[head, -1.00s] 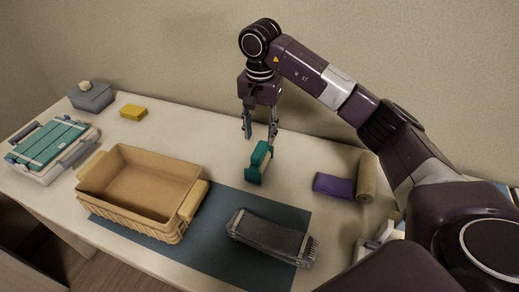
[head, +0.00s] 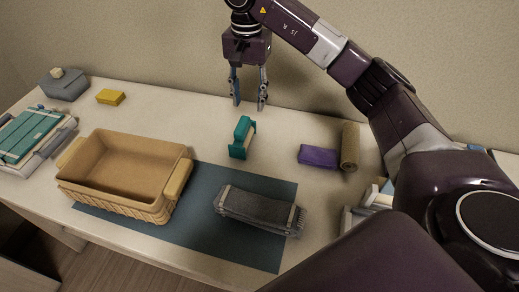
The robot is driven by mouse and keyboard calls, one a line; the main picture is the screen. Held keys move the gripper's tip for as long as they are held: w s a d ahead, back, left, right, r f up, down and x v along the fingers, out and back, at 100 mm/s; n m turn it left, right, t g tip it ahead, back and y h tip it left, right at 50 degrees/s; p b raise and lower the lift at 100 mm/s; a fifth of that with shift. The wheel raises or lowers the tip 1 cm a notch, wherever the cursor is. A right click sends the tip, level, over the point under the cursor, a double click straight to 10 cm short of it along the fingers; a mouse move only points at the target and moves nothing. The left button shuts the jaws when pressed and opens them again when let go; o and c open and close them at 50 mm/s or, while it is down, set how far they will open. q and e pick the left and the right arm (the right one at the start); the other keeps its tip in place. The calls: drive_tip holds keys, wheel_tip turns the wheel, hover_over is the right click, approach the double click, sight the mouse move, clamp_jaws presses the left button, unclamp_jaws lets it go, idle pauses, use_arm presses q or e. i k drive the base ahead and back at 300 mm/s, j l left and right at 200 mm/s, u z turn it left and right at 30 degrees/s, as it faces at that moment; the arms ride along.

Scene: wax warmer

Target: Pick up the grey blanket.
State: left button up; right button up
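The grey blanket (head: 256,209) is a folded bundle with light bands and a fringed right end. It lies on the blue-grey mat (head: 190,239), to the right of the tan basket. My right gripper (head: 249,106) hangs pointing down above the back of the table, well behind the blanket. Its fingers are apart with nothing between them. A teal object (head: 242,138) stands on the table just below and in front of it, apart from the fingers. My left gripper is not in view.
A tan basket (head: 150,212) stands on the mat's left part. A purple folded cloth (head: 318,157) and a brown roll (head: 349,147) lie at right. A yellow block (head: 110,97), a grey lidded box (head: 64,86) and a teal-topped case (head: 30,138) are at left. The wall is close behind.

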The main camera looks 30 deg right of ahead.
sight(283, 218)
drive_tip(key=k+j+z, duration=0.15)
drive_tip(key=z, duration=0.3)
drive_tip(key=i+l+z, duration=0.1)
drive_tip(key=z, duration=0.3)
drive_tip(key=i, duration=0.1)
